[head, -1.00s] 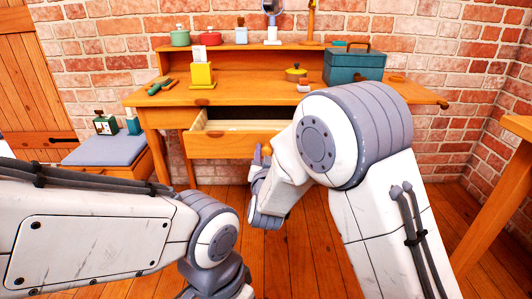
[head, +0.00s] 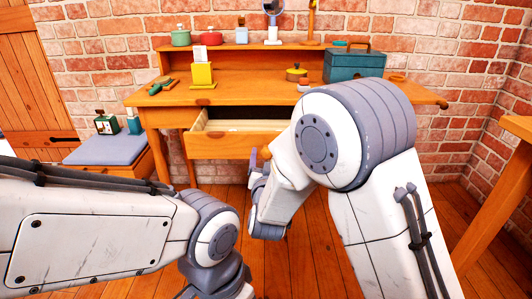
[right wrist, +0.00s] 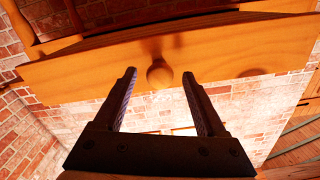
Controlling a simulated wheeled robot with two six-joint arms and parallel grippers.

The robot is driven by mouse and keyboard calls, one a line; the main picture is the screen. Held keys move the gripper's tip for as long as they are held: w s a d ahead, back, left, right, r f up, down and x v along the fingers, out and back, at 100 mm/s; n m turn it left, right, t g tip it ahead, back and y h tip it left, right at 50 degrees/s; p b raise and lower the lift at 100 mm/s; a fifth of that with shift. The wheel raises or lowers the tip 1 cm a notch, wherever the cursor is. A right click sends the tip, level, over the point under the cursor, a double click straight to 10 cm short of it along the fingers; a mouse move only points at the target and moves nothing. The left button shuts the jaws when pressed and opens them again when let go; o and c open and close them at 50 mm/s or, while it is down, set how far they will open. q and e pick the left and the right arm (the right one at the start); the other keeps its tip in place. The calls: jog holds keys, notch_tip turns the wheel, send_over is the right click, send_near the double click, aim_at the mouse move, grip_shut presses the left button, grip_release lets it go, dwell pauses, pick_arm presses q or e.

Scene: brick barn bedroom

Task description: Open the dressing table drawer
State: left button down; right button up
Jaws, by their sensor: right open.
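The dressing table (head: 150,98) stands against the brick wall. Its drawer (head: 225,147) is pulled out, and its inside shows from above. My right gripper (head: 258,155) is just in front of the drawer front, partly hidden by my own arm. In the right wrist view, the open fingers (right wrist: 160,76) point at the drawer front (right wrist: 90,72). The round wooden knob (right wrist: 159,75) shows between the fingertips, seemingly just beyond them and not gripped. My left arm comes in at the lower left; its gripper is out of view.
A yellow holder (head: 202,75), a teal box (head: 352,66) and a pot (head: 296,72) stand on the tabletop. A cushioned stool (head: 105,149) is left of the table. Another wooden table (head: 495,200) is at the right edge.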

jog(key=s+p, duration=0.1)
jog(key=s, duration=0.7)
jog(key=shift+s, duration=0.1)
